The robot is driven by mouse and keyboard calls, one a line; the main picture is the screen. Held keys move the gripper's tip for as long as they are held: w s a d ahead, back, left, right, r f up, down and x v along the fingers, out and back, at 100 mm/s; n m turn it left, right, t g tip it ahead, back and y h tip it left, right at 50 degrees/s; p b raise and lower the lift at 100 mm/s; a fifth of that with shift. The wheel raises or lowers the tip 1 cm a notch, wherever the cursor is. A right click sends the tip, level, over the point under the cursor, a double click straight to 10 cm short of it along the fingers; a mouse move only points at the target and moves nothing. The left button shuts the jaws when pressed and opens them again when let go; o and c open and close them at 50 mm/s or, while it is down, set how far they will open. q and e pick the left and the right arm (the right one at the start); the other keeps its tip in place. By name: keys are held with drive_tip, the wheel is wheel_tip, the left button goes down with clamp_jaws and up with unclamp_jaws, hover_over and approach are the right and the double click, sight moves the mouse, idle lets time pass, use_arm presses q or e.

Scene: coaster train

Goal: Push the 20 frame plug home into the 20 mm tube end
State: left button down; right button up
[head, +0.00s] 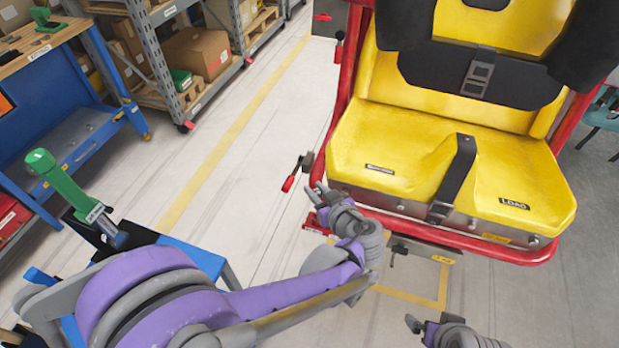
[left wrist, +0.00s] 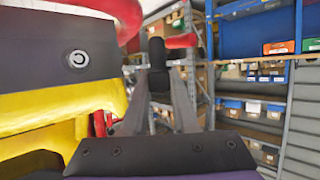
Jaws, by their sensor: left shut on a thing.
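My left gripper (head: 317,192) is beside the lower left of the red seat frame (head: 333,130). In the left wrist view its two fingers (left wrist: 158,95) are shut on a small black piece (left wrist: 157,60), which looks like the frame plug. The piece stands upright between the fingertips. A red tube part (left wrist: 182,41) shows just behind and right of it; I cannot tell whether they touch.
The yellow double seat (head: 400,150) with a black centre strap fills the right. A blue workbench (head: 75,140) and a green-handled tool (head: 55,180) stand left. Floor between is clear.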

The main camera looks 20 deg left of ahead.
use_arm(q)
drive_tip(key=shift+s+d+f+b, duration=0.15)
drive_tip(key=shift+s+f+b, duration=0.05)
drive_tip(key=shift+f+b, duration=0.6)
wheel_tip(320, 180, down, 2)
drive_tip(key=shift+f+b, duration=0.25)
drive_tip(key=shift+b, duration=0.7)
drive_tip(key=shift+r, duration=0.15)
drive_tip(key=shift+f+b, duration=0.4)
drive_tip(key=shift+f, duration=0.45)
drive_tip(key=shift+f+b, duration=1.05)
drive_tip(key=shift+f, duration=0.6)
drive_tip(key=c, duration=0.6)
unclamp_jaws()
